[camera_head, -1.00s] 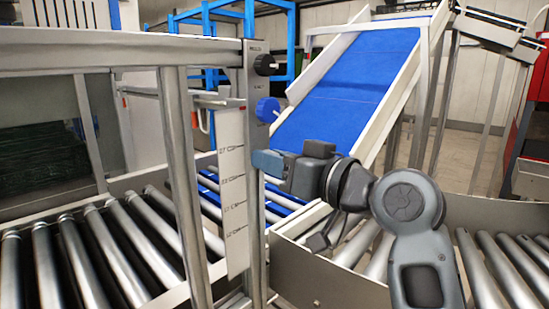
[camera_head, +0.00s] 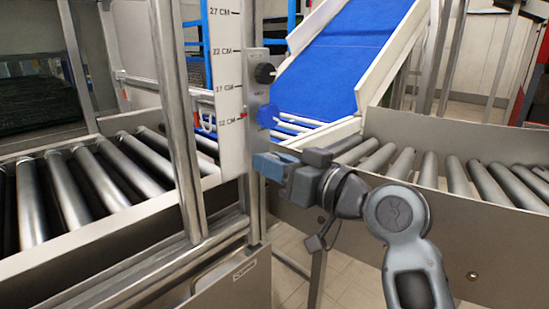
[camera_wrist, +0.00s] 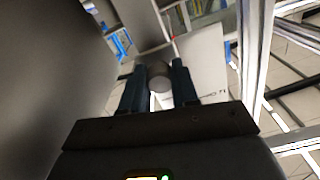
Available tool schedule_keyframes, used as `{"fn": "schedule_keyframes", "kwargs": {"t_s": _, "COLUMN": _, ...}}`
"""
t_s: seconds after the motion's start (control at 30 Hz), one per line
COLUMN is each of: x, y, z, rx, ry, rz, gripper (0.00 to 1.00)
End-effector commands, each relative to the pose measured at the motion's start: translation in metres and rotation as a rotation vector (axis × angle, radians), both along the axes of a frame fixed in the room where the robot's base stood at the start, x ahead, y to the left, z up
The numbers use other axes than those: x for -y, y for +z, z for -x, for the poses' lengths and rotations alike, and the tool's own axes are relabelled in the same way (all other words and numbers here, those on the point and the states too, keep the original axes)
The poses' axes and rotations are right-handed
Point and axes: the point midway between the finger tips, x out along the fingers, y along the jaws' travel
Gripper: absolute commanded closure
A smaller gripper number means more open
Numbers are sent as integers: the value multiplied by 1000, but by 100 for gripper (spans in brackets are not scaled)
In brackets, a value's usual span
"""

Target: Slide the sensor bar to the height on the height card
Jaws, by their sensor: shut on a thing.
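The sensor bar (camera_head: 140,82) is a thin grey bar across the metal frame, joined to an upright plate (camera_head: 256,95). I cannot make out a separate height card.
A roller conveyor (camera_head: 75,190) runs through the frame at left. A blue sloping belt (camera_head: 350,60) rises behind. More rollers (camera_head: 430,170) with a metal side wall (camera_head: 480,235) stand close to my arm at right. A frame post (camera_head: 175,110) stands left of the scale.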

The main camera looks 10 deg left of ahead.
Motion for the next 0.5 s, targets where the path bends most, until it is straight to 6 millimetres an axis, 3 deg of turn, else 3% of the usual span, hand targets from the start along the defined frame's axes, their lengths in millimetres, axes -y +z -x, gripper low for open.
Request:
{"fn": "schedule_keyframes", "kwargs": {"t_s": 0.1, "x": 0, "y": -8, "z": 0, "rx": -3, "ry": 0, "rz": 3, "gripper": 100}}
{"fn": "schedule_keyframes", "kwargs": {"t_s": 0.47, "x": 0, "y": -7, "z": 0, "rx": -3, "ry": 0, "rz": 2, "gripper": 100}}
{"fn": "schedule_keyframes", "kwargs": {"t_s": 0.5, "x": 0, "y": -7, "z": 0, "rx": -3, "ry": 0, "rz": 2, "gripper": 69}}
